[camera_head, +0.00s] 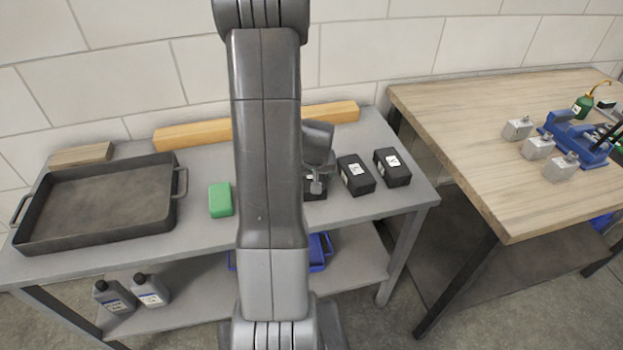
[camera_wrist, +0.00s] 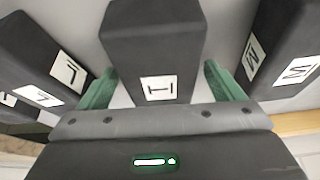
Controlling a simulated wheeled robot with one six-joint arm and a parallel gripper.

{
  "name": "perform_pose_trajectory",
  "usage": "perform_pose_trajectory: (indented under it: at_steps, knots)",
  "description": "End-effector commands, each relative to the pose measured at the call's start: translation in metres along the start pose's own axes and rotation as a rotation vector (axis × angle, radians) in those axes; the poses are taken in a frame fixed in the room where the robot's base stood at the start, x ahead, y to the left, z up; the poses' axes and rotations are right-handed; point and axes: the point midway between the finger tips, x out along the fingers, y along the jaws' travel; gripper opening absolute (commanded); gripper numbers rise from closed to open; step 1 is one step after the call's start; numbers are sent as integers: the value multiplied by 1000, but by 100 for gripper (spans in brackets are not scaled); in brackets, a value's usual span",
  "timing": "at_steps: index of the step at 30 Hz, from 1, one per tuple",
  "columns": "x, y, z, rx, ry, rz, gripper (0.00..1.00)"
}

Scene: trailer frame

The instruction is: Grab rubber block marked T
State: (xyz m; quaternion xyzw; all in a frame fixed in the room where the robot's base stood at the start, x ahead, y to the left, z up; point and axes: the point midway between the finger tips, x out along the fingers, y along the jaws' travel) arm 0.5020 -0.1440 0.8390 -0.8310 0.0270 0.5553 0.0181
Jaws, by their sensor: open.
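The dark rubber block marked T (camera_wrist: 150,45) is in the middle of the wrist view, with a white label whose letter looks like a T. In the head view this block (camera_head: 317,188) shows only in part, beside my arm and under my gripper. My gripper (camera_wrist: 162,86) is open, with one green finger pad on each side of the block. I see space between the pads and the block, and the block is not gripped. In the head view my gripper (camera_head: 317,172) is partly hidden by my own arm.
Two similar labelled blocks (camera_head: 355,175) (camera_head: 392,167) stand to the right on the grey bench. In the wrist view, dark blocks flank both sides (camera_wrist: 40,55) (camera_wrist: 285,45). A green block (camera_head: 220,199), black tray (camera_head: 22,237) and wooden beam (camera_head: 190,135) share the bench.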

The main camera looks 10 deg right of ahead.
Motion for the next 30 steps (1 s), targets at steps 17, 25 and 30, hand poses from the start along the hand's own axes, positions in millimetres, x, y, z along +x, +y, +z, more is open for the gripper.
perform_pose_trajectory:
  at_steps: [17,25,30]
  knots:
    - [-1,0,-1,0,2,0,23]
    - [-15,0,-8,-1,5,0,23]
    - [-42,0,-19,-1,8,1,23]
